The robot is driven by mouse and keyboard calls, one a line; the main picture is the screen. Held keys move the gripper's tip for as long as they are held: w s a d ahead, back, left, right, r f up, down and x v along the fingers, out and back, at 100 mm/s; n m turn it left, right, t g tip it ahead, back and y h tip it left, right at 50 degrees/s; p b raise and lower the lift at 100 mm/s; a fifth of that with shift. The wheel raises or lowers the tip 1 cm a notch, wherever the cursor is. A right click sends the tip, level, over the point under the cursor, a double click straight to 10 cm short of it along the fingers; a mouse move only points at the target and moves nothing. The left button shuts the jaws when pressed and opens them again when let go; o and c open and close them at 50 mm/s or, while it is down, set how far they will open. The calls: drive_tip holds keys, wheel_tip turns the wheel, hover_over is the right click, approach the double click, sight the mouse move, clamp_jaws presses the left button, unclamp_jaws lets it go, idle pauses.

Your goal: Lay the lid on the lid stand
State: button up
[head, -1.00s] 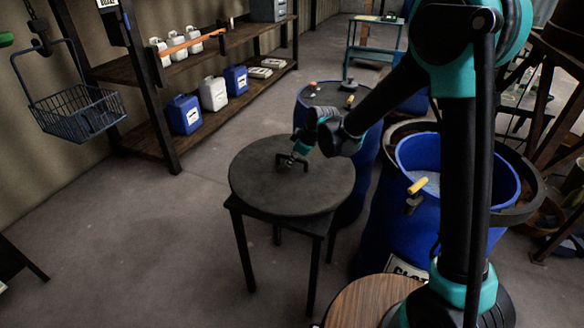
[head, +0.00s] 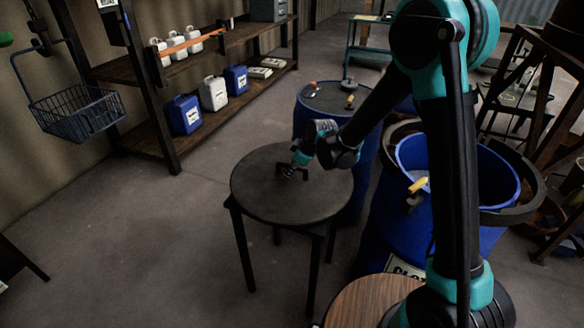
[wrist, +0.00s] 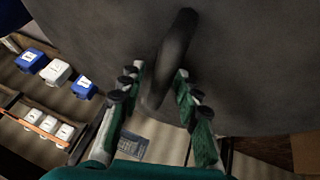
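The lid (head: 262,198) is a dark grey round disc with a bar handle (wrist: 170,65) on top. It lies level over the lid stand (head: 242,250), a dark frame with thin legs, and appears to rest on it. The lid hides the stand's top, so I cannot see the contact itself. My gripper (head: 289,173) is at the handle near the lid's middle. In the wrist view, my gripper (wrist: 158,82) has one finger on each side of the handle, close against it.
An open blue vat (head: 410,225) with a yellow-handled fitting stands right of the stand. A blue drum (head: 318,120) with small items on top is behind. Shelves (head: 225,112) with jugs line the left wall, near a hanging wire basket (head: 78,112). Floor left of the stand is clear.

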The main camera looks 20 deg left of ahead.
drive_tip(key=shift+r, duration=0.1)
drive_tip(key=v, duration=1.2)
idle(0.4)
